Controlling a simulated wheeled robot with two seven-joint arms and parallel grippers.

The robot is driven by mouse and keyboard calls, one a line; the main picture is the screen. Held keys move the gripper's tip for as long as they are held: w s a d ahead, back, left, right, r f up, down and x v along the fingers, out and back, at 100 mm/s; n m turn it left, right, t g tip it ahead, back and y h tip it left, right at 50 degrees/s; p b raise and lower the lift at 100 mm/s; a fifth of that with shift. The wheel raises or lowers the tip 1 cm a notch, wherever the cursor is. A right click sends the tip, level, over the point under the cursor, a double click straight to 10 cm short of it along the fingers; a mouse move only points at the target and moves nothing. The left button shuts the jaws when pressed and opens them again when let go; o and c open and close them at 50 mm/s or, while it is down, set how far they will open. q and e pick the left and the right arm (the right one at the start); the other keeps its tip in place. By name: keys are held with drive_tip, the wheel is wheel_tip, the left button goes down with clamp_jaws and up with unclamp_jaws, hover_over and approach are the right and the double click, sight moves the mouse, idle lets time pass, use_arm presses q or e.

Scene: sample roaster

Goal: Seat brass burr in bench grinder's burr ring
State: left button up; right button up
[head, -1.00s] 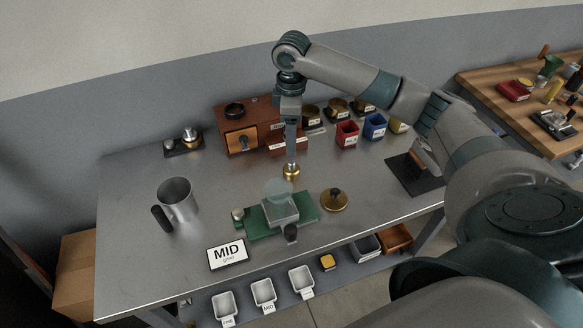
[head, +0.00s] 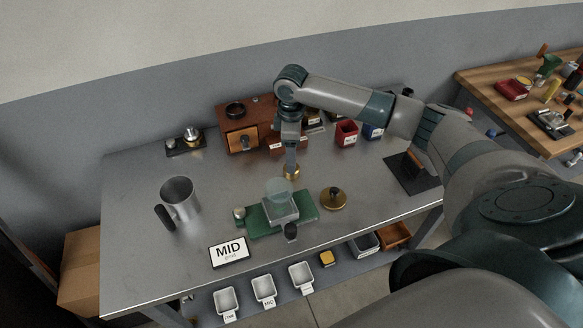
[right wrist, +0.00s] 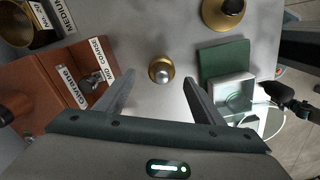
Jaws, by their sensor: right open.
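The brass burr (head: 291,173), round with a silvery centre, stands on the steel bench below my right gripper (head: 291,161). In the right wrist view the burr (right wrist: 161,69) lies between and just beyond the tips of my right gripper (right wrist: 159,78). Those fingers are spread and hold nothing; whether they are level with the burr I cannot tell. The bench grinder (head: 256,225) has a green base, a pale block and a translucent round part above. It is nearer the front than the burr; its green base (right wrist: 223,60) shows at right in the wrist view. The burr ring is not clear. My left gripper is out of view.
A brass disc with a dark knob (head: 334,199) lies right of the grinder. A wooden drawer box (head: 239,137) and colored bins (head: 346,132) stand behind. Bare steel surrounds the burr.

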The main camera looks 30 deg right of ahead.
wheel_tip(320, 180, down, 3)
drive_tip(key=shift+s+f+p, duration=0.1)
drive_tip(key=shift+s+p, duration=0.05)
drive_tip(key=shift+p, duration=0.4)
drive_tip(key=shift+f, duration=0.3)
drive_tip(key=shift+c, duration=0.2)
drive_tip(key=c, duration=1.3)
drive_tip(key=shift+r, duration=0.15)
drive_tip(key=shift+r+b, duration=0.45)
drive_tip(key=shift+r, duration=0.2)
wheel_tip(320, 180, up, 2)
drive_tip(key=shift+r+b, duration=0.25)
drive_tip(key=shift+b, duration=0.35)
drive_tip(key=s+d+r+b, duration=0.2)
drive_tip(key=s+r, duration=0.5)
drive_tip(key=s, duration=0.4)
drive_tip(key=shift+d+b, duration=0.35)
drive_tip(key=shift+d, duration=0.2)
